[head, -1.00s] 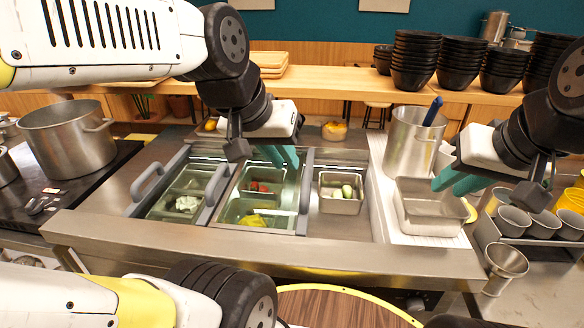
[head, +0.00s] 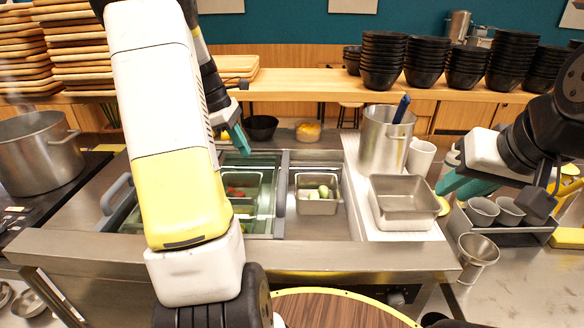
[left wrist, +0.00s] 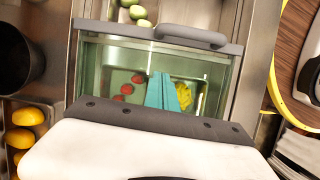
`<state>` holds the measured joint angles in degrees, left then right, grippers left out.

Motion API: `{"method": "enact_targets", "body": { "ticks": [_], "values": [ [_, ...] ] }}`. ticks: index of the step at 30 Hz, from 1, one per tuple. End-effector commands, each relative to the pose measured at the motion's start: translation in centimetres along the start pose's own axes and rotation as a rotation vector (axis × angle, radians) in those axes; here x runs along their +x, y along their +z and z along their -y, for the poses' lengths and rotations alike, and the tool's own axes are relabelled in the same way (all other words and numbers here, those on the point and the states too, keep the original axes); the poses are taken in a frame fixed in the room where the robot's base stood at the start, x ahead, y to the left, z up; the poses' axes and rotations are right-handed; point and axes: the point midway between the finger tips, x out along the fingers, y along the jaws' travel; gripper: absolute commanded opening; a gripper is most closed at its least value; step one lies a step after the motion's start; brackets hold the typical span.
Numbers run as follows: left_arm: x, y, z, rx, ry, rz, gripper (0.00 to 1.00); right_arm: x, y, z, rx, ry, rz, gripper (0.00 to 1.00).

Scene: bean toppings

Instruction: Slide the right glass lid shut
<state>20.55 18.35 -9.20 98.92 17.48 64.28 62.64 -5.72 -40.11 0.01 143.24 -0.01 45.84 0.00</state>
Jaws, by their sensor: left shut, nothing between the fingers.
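The right glass lid (head: 265,207) has a dark grey frame and a grey bar handle (head: 281,185) along its right edge. It lies over the compartment with tomatoes and yellow pieces; the compartment to its right, with the green vegetables, is uncovered. In the left wrist view the lid's handle (left wrist: 190,37) is at the top. My left gripper (head: 241,138) is shut and empty above the back of the lid, left of the handle and apart from it. Its teal fingers (left wrist: 160,92) show over the glass. My right gripper (head: 466,187) is open and empty beside the steel pan.
The green vegetables' tray (head: 318,208) sits in the uncovered right compartment. A steel pan (head: 402,220) and a tall pot (head: 385,140) stand on the white board at right. A black bowl (head: 261,127) stands behind the counter. My left arm hides much of the left lid.

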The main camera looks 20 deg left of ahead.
Motion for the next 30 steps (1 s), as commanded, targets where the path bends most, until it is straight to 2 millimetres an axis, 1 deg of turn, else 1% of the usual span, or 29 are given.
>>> {"method": "enact_targets", "body": {
  "ticks": [1,3,8,11,21,22,24,30],
  "values": [
    [0.4,-0.8,-0.3,-0.038,-0.007,0.004,0.0,0.0,0.0,0.0,0.0,0.0,0.0,0.24],
    [0.8,-1.3,-0.6,-0.068,-0.012,0.007,0.0,0.0,0.0,0.0,0.0,0.0,0.0,0.24],
    [2.0,-1.4,-0.6,-0.083,-0.017,0.011,0.0,0.0,0.0,0.0,0.0,0.0,0.0,0.24],
    [3.6,-1.4,-0.5,-0.082,-0.018,0.011,0.0,0.0,0.0,0.0,0.0,0.0,0.0,0.24],
    [10.9,-1.3,-0.3,-0.08,-0.019,0.011,0.0,0.0,0.0,0.0,0.0,0.0,0.0,0.24],
    [11.2,-1.0,-0.4,-0.078,-0.017,0.011,0.0,0.0,0.0,0.0,0.0,0.0,0.0,0.24],
    [11.4,0.3,-0.6,-0.074,-0.015,0.01,0.0,0.0,0.0,0.0,0.0,0.0,0.0,0.24],
    [12.1,2.1,-0.7,-0.076,-0.014,0.009,0.0,0.0,0.0,0.0,0.0,0.0,0.0,0.24]
  ]
}}
